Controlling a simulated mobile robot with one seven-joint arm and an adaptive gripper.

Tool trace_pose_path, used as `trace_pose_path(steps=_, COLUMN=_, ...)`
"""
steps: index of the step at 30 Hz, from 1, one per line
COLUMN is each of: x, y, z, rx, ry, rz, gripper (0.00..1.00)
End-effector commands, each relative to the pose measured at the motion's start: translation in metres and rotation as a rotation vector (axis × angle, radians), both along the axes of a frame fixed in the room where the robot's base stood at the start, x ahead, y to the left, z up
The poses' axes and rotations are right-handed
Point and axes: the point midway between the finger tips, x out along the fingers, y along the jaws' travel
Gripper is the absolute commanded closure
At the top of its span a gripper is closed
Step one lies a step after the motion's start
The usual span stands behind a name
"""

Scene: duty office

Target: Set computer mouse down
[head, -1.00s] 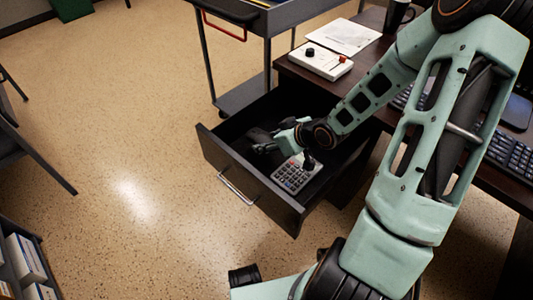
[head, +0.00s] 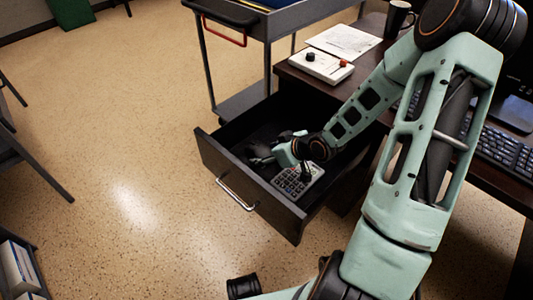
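My gripper (head: 262,154) is low inside the open desk drawer (head: 237,167), at its left part. Its fingers are dark against the dark drawer and too small to tell open from shut. I cannot make out a computer mouse; it may be hidden in or under the gripper.
The desk (head: 375,62) carries a white box with knobs (head: 320,66), papers (head: 343,40), a black mug (head: 399,18) and a keyboard (head: 505,150). A grey cart (head: 268,22) stands behind the drawer. A chair (head: 30,160) is at the left. The floor between is clear.

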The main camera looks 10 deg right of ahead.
Motion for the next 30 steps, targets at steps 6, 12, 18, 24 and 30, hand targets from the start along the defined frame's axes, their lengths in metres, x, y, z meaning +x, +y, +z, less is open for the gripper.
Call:
trace_pose_path(steps=6, x=0.000, y=0.000, z=0.000, rx=0.000, ry=0.000, rz=0.000, gripper=0.38)
trace_pose_path(steps=12, x=-0.005, y=-0.004, z=0.012, rx=-0.001, ry=0.000, rz=-0.002, gripper=0.38)
trace_pose_path(steps=18, x=-0.029, y=-0.021, z=0.045, rx=-0.002, ry=0.000, rz=-0.004, gripper=0.38)
trace_pose_path(steps=24, x=-0.053, y=-0.036, z=0.072, rx=-0.001, ry=0.001, rz=-0.003, gripper=0.38)
trace_pose_path(steps=30, x=-0.067, y=-0.045, z=0.086, rx=-0.001, ry=0.000, rz=-0.001, gripper=0.38)
